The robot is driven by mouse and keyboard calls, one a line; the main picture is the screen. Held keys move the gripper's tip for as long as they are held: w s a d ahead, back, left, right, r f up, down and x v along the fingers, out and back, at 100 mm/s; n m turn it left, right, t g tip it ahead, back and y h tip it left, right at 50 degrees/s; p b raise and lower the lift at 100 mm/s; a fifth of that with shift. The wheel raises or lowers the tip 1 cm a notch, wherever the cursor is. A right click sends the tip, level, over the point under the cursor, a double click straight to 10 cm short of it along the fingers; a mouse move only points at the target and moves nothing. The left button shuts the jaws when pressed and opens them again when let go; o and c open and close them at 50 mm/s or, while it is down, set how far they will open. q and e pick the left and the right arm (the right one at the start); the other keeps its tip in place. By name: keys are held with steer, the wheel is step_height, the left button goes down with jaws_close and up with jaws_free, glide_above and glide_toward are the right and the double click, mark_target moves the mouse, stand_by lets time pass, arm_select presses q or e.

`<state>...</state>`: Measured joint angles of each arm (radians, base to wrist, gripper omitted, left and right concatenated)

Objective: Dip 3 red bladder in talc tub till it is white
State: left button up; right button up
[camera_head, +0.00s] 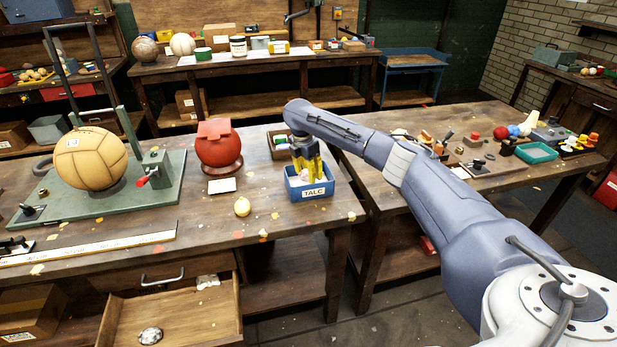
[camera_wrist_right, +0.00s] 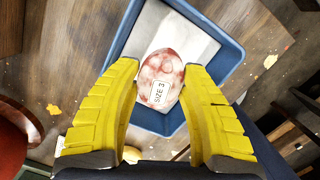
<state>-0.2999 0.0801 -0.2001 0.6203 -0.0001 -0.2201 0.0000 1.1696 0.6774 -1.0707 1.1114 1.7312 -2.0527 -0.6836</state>
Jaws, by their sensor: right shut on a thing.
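The blue talc tub (camera_head: 310,192), labelled TALC, stands near the front right of the left bench. My right gripper (camera_head: 307,172) points down into it, with yellow fingers. In the right wrist view the gripper (camera_wrist_right: 163,72) is shut on the size 3 bladder (camera_wrist_right: 158,92), a finger on each side. The bladder is mottled, white over pinkish red patches, with a "SIZE 3" label. It is over the white talc, inside the outline of the blue tub (camera_wrist_right: 229,62). I cannot tell how deep it sits. My left gripper is not in view.
A tan ball (camera_head: 90,158) rests on a green fixture (camera_head: 165,200). An open drawer (camera_head: 185,310) juts out below.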

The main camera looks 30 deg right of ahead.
steer(key=shift+r, duration=3.2)
